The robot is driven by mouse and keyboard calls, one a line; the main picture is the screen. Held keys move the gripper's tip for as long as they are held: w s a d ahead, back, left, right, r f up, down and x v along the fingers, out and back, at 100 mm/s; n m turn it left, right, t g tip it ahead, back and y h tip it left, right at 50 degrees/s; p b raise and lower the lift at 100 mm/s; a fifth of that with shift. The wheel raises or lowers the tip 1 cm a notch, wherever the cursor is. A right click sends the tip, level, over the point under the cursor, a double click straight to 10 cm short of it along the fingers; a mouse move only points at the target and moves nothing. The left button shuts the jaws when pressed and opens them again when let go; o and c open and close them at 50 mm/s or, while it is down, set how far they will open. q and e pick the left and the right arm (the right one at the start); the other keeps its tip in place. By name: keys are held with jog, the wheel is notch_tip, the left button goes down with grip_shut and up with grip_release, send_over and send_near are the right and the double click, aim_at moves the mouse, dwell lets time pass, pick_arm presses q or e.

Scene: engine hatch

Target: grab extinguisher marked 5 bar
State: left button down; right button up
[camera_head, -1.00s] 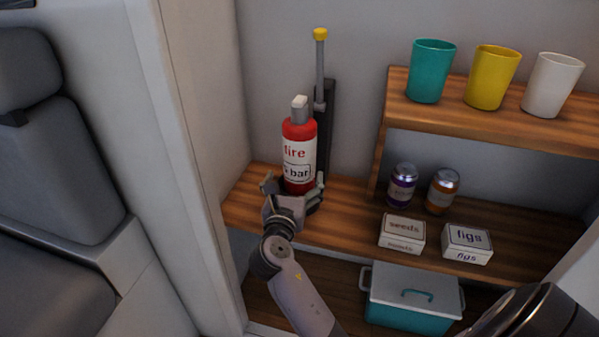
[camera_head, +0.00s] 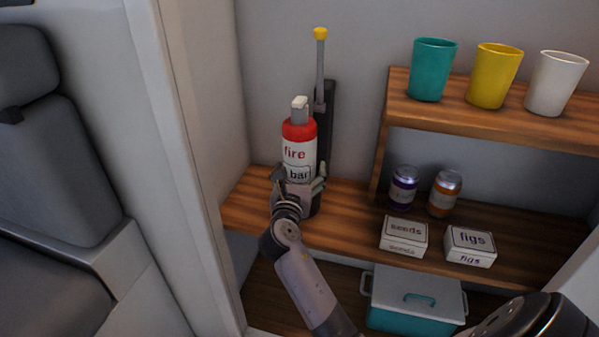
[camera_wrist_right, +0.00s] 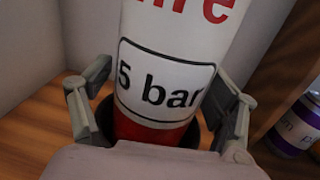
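The red and white fire extinguisher (camera_head: 299,150) stands upright at the left end of the middle wooden shelf. Its label reads "5 bar" in the right wrist view (camera_wrist_right: 160,80), where its lower part sits in a dark round base. My right gripper (camera_head: 300,181) is at its lower half, with one finger on each side. In the wrist view the gripper (camera_wrist_right: 160,108) looks open, its fingers close to the body with narrow gaps; contact is not clear. My left gripper is not in view.
A dark stand with a yellow-tipped rod (camera_head: 320,70) is just behind the extinguisher. To the right are two cans (camera_head: 405,188), a seeds box (camera_head: 404,236) and a figs box (camera_head: 470,246). Three cups (camera_head: 493,77) stand on the upper shelf (camera_head: 450,118). A side wall is close on the left.

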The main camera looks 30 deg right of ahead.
jog(key=c, duration=1.7)
jog(key=shift+r, duration=0.2)
jog(key=shift+c, duration=0.3)
